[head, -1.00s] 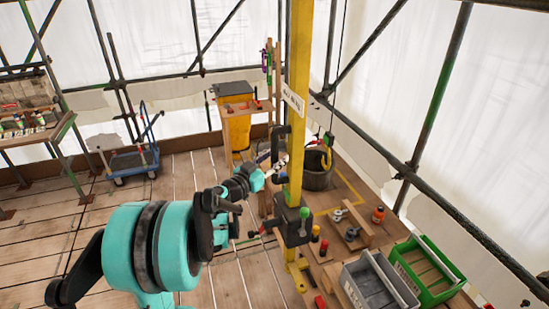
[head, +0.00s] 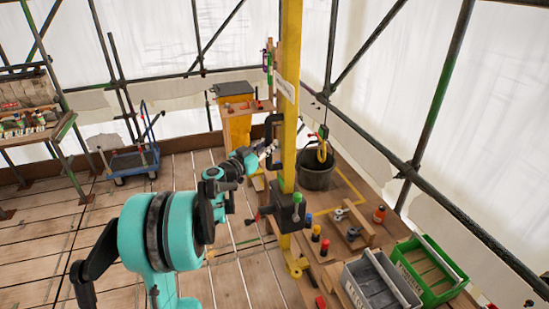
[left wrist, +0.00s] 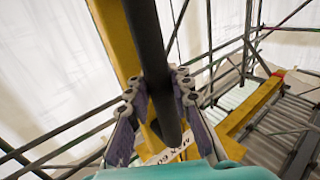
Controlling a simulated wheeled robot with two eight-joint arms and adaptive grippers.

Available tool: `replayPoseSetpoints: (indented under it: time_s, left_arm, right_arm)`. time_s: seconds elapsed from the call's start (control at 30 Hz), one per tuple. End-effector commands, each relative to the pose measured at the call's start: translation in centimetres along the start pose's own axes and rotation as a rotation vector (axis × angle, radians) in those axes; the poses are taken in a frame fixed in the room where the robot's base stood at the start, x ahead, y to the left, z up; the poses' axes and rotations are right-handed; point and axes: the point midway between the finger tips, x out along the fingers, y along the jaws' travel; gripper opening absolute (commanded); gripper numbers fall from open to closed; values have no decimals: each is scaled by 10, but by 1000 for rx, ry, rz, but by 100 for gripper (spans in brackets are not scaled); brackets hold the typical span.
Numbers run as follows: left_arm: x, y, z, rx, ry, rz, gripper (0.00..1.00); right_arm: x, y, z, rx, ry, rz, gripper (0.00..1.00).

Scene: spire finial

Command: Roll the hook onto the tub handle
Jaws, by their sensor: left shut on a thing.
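A black bracket-shaped handle (head: 268,128) stands out from the yellow post (head: 288,150). My left gripper (head: 270,147) is at this handle. In the left wrist view, my left gripper (left wrist: 158,88) is shut around the black handle bar (left wrist: 150,45), one finger on each side. My right gripper is out of view.
Grey bin (head: 365,285), green bin (head: 428,265) and an orange bottle (head: 379,214) stand to the right. A blue trolley (head: 132,162) stands far left; floor between is clear.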

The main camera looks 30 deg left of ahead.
Motion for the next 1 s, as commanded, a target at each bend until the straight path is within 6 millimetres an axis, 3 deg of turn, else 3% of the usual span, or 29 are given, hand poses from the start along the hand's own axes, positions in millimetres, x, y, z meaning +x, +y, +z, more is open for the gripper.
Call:
replayPoseSetpoints:
  time_s: [0.03, 0.2, 0.6, 0.63, 0.7, 1.0]
  left_arm:
    - [8, -15, 1, -3, 2, -4, 0]
    - [26, -40, 1, -2, 1, -1, 0]
    - [31, -48, 0, 0, -1, 1, 0]
    - [31, -48, 0, 0, -1, 1, 25]
    - [31, -48, 0, 0, -1, 1, 43]
    - [30, -47, 0, -1, 0, 1, 43]
  right_arm:
    - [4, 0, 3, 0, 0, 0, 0]
    - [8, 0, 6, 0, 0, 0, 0]
    - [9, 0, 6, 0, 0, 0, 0]
    - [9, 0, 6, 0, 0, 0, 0]
    - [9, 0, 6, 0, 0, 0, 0]
    - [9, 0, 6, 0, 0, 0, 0]
